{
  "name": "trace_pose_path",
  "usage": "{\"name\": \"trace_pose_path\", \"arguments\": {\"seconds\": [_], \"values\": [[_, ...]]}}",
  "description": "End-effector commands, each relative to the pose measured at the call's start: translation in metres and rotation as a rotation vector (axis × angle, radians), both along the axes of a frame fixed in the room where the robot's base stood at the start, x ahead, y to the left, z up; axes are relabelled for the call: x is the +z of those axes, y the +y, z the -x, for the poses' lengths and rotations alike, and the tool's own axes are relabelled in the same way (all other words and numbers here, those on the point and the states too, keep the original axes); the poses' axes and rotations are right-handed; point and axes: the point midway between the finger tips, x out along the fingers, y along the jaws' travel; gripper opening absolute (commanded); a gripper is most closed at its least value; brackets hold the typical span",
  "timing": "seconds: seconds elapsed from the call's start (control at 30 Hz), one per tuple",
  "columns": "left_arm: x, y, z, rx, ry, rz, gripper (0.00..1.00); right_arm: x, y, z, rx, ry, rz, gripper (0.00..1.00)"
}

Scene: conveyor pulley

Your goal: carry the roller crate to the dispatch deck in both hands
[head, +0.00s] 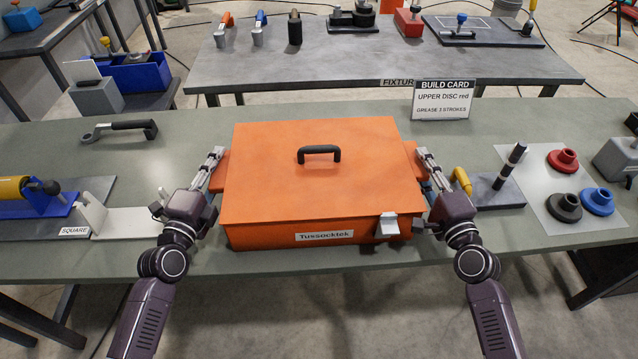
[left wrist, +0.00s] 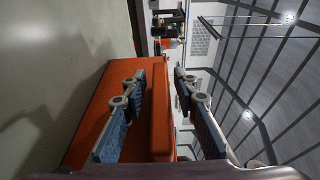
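The roller crate (head: 318,185), a closed orange box with a black lid handle and a "Tussocktek" label, sits on the green-grey workbench near its front edge. My left gripper (head: 215,168) is at the crate's left side. In the left wrist view its two fingers (left wrist: 160,80) lie either side of the crate's orange side grip (left wrist: 162,110), with a gap showing, so it looks open. My right gripper (head: 428,168) is at the right-side grip (head: 410,160); its finger spacing is hidden. I cannot identify the dispatch deck.
On the workbench (head: 350,265), a white square fixture (head: 135,222) and wrench (head: 120,129) lie left of the crate. A black-handled block (head: 497,192) and coloured discs (head: 562,160) lie right. A build card (head: 443,100) stands behind. A grey table (head: 360,70) is beyond.

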Motion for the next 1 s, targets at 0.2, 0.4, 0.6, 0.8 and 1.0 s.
{"name": "trace_pose_path", "arguments": {"seconds": [0.2,0.4,0.6,0.8,1.0], "values": [[0.0,0.0,0.0,0.0,0.0,0.0,0.0,0.0,0.0,0.0,0.0,0.0,0.0,0.0],[0.0,0.0,0.0,0.0,0.001,0.0,0.0,0.0,0.0,0.0,0.0,0.0,0.0,0.0],[0.0,0.0,0.0,0.0,0.001,0.0,0.0,0.0,0.0,0.0,0.0,0.001,0.0,0.0],[0.009,0.002,-0.001,0.004,-0.016,0.001,0.0,0.008,-0.002,-0.001,-0.004,-0.015,-0.001,0.0],[0.01,0.002,-0.001,0.004,-0.015,0.001,0.0,0.01,-0.002,-0.001,-0.005,-0.014,-0.001,0.0]]}}
